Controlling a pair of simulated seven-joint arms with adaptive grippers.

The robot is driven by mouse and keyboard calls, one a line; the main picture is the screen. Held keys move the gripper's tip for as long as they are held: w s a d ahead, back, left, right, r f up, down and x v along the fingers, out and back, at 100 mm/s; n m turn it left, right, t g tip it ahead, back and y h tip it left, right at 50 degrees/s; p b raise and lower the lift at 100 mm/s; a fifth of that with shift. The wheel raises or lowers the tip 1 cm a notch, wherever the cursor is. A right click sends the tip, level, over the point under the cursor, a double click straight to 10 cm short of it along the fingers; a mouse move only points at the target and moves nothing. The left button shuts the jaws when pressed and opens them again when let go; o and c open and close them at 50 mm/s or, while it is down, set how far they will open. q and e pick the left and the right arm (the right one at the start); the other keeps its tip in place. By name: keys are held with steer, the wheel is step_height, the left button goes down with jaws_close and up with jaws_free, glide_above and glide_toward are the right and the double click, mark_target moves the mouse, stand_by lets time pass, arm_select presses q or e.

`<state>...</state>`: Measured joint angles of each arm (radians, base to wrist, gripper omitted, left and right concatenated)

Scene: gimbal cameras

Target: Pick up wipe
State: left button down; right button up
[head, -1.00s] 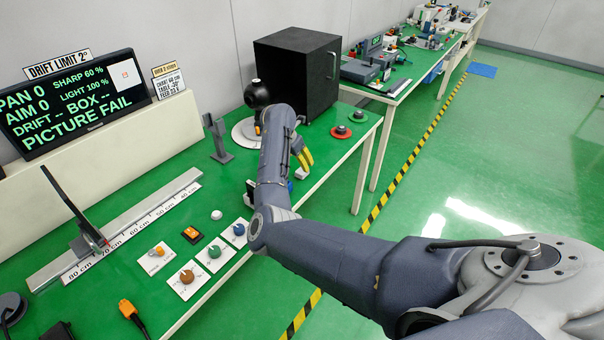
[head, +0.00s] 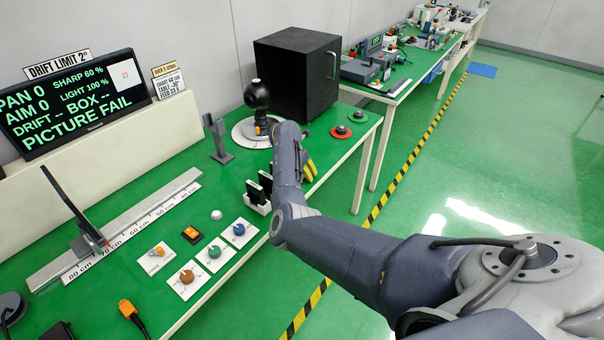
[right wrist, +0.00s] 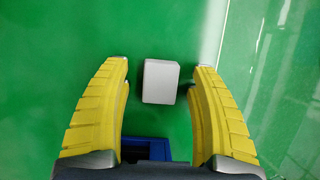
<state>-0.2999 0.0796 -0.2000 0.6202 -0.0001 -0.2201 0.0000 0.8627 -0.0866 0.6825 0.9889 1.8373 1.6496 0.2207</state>
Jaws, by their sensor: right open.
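In the right wrist view, a small pale grey-white block (right wrist: 160,81), which looks like the wipe, lies on the green surface. It sits between and a little ahead of the yellow fingers of my right gripper (right wrist: 161,68). That gripper is open, with a gap on each side of the block, and the fingers do not touch it. In the head view my right gripper (head: 309,170) is over the bench's right edge area, partly covered by my arm. I cannot make out the wipe there. My left gripper is not in view.
A blue frame or tray (right wrist: 146,144) lies just below the block. In the head view, a white holder with black pieces (head: 257,207) stands left of my forearm. A black ball on a round base (head: 257,95), a black box (head: 297,75) and a red disc (head: 341,131) are nearby.

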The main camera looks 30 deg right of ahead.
steer(key=shift+c, duration=0.4)
steer(key=c, duration=0.9)
step_height(320, 180, up, 20)
stand_by(0.3)
steer(key=o, duration=0.3)
steer(key=c, duration=0.5)
